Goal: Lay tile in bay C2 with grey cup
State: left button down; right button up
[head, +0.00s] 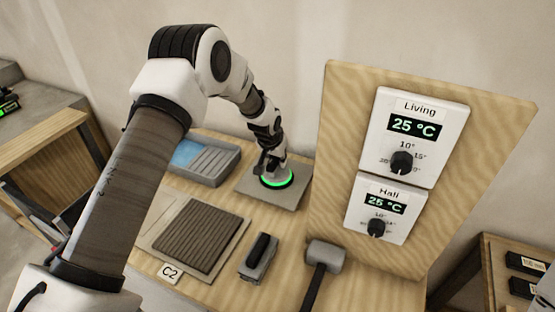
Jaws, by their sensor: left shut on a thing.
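My left gripper (271,163) reaches down at the back of the workbench and is shut on the grey cup (277,181). The cup shows a bright green ring and is mostly hidden by the gripper. It stands over a flat grey tile (295,197), and I cannot tell whether the tile lies flat on the bench or is slightly raised. Bay C2 (228,251), at the front left, holds a ridged, dark grey-brown bed and no tile. Its C2 label (170,272) lies at the front edge. My right gripper is not in view.
A grey tray with blue in it (215,169) stands behind the bay. A black-handled tool (259,257) and a grey-headed mallet (325,255) lie right of it. An upright wooden board (345,120) with two thermostats (416,138) closes off the right side.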

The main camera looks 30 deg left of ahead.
pick_arm(q)
jog(key=shift+r, duration=0.1)
jog(key=shift+w+r+p, duration=0.25)
jog(key=shift+r+p, duration=0.45)
jog(key=shift+r, duration=0.05)
jog(key=shift+s+r+p, duration=0.15)
jog(key=shift+r+p, duration=0.65)
jog(key=shift+r, duration=0.45)
jog(key=shift+r+p, duration=2)
jog(key=shift+r, duration=0.95)
